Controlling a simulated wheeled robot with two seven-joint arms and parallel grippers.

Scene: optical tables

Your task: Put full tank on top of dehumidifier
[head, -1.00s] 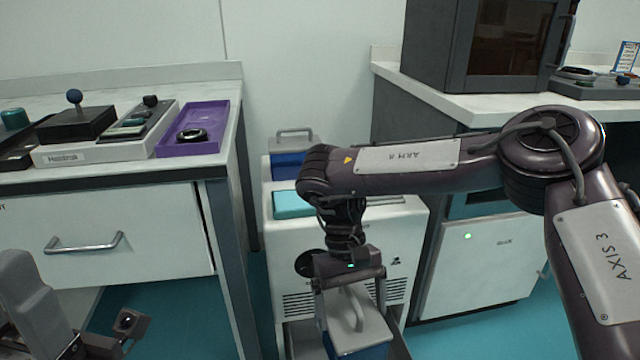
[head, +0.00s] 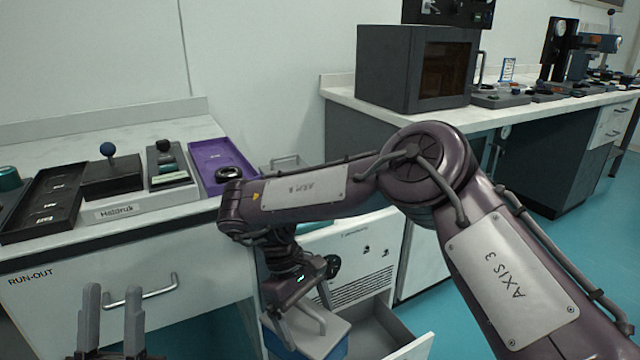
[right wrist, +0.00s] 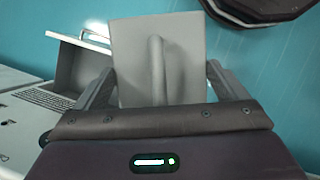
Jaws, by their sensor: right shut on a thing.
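The tank (head: 312,332), with a grey handled lid and blue body, hangs from my right gripper (head: 290,312). In the right wrist view its grey lid (right wrist: 155,60) sits between the two fingers (right wrist: 160,92), with teal floor around it. The white dehumidifier (head: 352,262) stands behind, its lower drawer (head: 385,332) pulled out and empty where visible. The tank is left of this drawer. My right arm hides most of the dehumidifier's top. My left gripper (head: 110,325) is at the lower left, fingers apart and empty.
A handled container (head: 287,162) shows partly behind my right arm. The left bench holds a purple tray (head: 208,153) and a joystick box (head: 112,178). A dark oven (head: 390,70) stands on the right bench. Open floor (head: 560,235) lies to the right.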

